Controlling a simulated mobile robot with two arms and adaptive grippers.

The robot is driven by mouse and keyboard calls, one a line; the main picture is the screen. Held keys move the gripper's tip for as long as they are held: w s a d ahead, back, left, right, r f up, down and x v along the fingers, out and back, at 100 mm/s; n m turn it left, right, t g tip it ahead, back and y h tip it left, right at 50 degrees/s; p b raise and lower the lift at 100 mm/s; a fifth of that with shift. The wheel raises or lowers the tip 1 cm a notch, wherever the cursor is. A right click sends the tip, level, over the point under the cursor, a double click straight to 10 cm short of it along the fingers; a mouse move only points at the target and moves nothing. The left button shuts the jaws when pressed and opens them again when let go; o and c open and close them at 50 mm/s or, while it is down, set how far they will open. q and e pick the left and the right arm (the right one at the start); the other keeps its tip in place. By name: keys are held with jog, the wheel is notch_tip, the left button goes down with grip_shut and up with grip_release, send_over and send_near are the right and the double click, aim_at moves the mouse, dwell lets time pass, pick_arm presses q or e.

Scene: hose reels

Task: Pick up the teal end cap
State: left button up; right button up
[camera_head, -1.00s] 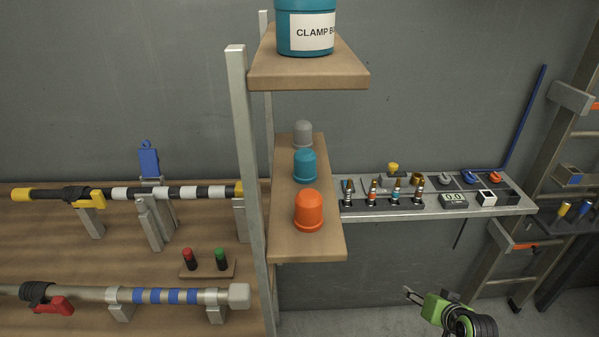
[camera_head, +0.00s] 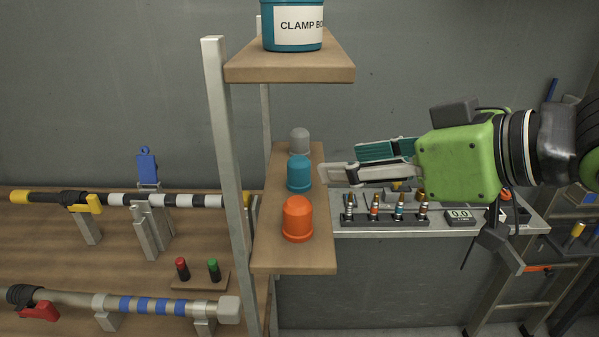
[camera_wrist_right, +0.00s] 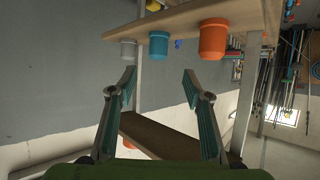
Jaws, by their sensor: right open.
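The teal end cap (camera_head: 299,173) stands on the lower wooden shelf (camera_head: 285,258), between a grey cap (camera_head: 299,141) behind it and an orange cap (camera_head: 297,219) in front. My right gripper (camera_head: 338,164) comes in from the right and points left, its fingertips near the shelf's right edge, apart from the teal cap. It is open and empty. In the right wrist view the teal cap (camera_wrist_right: 159,44) shows inverted, beyond and roughly centred between the spread fingers (camera_wrist_right: 160,78). My left gripper is not in view.
An upper shelf (camera_head: 290,69) with a teal clamp bucket (camera_head: 292,28) hangs above. A metal post (camera_head: 226,180) stands left of the caps. A metal bench (camera_head: 440,225) with fittings lies behind and below my right arm.

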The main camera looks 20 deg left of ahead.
aim_at(307, 165)
jog(key=p+x, duration=0.1)
jog(key=x, duration=0.5)
jog(key=shift+w+a, duration=0.15)
jog(key=shift+a, duration=0.1)
jog(key=shift+p+x, duration=0.3)
jog(key=shift+x, duration=0.55)
jog(key=p+x, duration=0.1)
jog(key=x, duration=0.2)
jog(key=shift+w+a+f, duration=0.15)
jog(key=shift+w+f, duration=0.1)
jog(key=shift+w+a+f, duration=0.1)
jog(key=shift+a+f, duration=0.05)
jog(key=shift+a, duration=0.05)
jog(key=shift+d, duration=0.1)
jog(key=c, duration=1.1)
